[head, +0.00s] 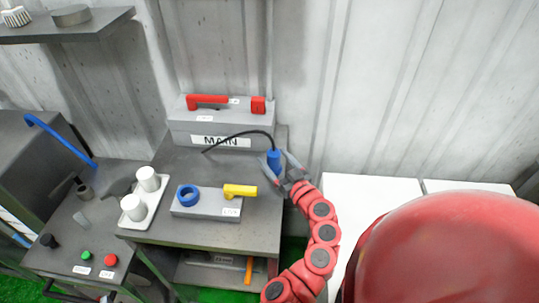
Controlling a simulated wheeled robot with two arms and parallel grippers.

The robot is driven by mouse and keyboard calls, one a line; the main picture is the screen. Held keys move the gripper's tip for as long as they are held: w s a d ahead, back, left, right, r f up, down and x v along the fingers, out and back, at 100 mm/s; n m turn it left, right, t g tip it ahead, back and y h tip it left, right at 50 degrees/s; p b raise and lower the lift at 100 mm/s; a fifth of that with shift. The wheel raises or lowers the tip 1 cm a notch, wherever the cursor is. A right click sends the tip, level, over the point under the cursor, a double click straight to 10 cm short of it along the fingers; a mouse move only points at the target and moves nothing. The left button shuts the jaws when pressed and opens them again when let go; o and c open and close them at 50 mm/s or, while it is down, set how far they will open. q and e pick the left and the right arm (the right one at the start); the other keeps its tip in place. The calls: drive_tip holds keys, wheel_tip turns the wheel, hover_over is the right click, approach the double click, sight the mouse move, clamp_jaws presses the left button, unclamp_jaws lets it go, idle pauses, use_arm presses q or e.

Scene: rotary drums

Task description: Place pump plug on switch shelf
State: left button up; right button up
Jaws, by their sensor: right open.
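A blue plug (274,161) with a black cable stands upright near the back right of the grey shelf that bears the switch boxes (262,238). My right gripper (274,167) comes in from the right, its jaws open, with the fingers around or close beside the blue plug. Whether they touch it I cannot tell. The black cable arches left from the plug across the front of the MAIN box (221,122). A blue ring-shaped socket (187,195) and a yellow handle (240,190) sit on a smaller grey box. My left gripper is not in view.
White cylinders (133,206) stand on a white tray left of the small box. A control panel with green and red buttons (111,260) is at lower left. A dark wall shelf (110,22) holds round parts. White boxes (365,205) stand to the right.

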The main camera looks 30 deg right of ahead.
drive_tip(key=s+b, duration=0.1)
drive_tip(key=s, duration=0.7)
drive_tip(key=shift+a, duration=0.1)
